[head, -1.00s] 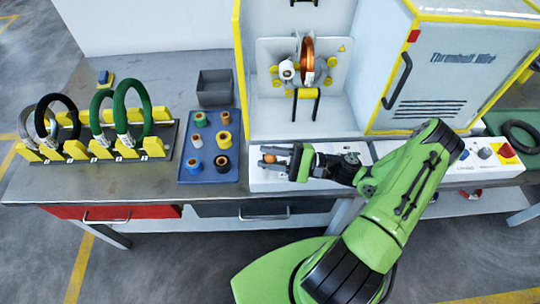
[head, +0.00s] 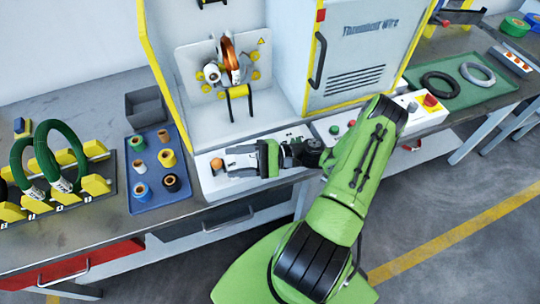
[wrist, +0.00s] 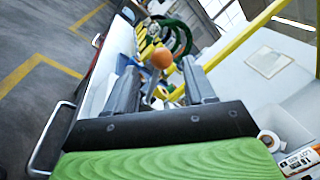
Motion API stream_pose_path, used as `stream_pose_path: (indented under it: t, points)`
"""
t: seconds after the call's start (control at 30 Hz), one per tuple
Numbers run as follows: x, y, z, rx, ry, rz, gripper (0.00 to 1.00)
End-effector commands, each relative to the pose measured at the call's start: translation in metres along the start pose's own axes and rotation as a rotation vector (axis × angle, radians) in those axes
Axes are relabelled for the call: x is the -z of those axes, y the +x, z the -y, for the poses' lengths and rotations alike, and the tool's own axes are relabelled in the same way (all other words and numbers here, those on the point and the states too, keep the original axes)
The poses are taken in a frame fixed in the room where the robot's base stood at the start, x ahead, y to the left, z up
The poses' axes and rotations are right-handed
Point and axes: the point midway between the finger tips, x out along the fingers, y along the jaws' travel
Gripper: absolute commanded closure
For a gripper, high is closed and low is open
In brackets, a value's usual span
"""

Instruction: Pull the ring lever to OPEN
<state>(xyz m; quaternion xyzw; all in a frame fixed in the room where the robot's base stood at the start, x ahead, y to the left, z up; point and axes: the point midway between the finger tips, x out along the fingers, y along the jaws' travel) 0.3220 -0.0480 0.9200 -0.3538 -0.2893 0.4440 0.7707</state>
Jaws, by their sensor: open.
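An orange ball knob (head: 216,164), seemingly the ring lever's handle, stands at the left end of the white control panel (head: 208,186) in the head view. My gripper (head: 238,162) is open just to its right, fingers pointing at it. In the wrist view the orange knob (wrist: 162,58) shows between and just beyond the two fingertips (wrist: 160,76). I cannot tell whether they touch it. The orange-brown ring (head: 229,56) stands upright in the machine's housing behind. The lever's lower part and any OPEN marking cannot be made out.
A blue tray (head: 146,204) of several spools lies left of the panel, with a grey bin (head: 146,107) behind it. Green coils stand in a yellow-blocked rack (head: 82,196) at far left. A white cabinet (head: 368,45) rises behind my arm. More buttons (head: 334,130) sit on the panel's right.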

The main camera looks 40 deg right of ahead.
Motion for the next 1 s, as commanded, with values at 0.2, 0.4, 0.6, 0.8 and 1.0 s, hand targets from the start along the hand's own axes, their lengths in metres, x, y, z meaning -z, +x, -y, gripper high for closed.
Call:
stream_pose_path:
  t: [0.2, 0.4, 0.6, 0.8, 1.0]
  points:
    - [0.001, -0.063, -0.001, 0.003, -0.003, -0.006, 0.46]
    - [0.001, -0.099, -0.001, 0.001, 0.0, -0.002, 0.46]
    - [0.0, -0.105, -0.001, -0.001, 0.002, 0.0, 0.46]
    - [0.0, -0.104, -0.001, -0.001, 0.002, 0.0, 0.46]
    - [0.0, -0.104, -0.001, -0.001, 0.002, 0.0, 0.46]
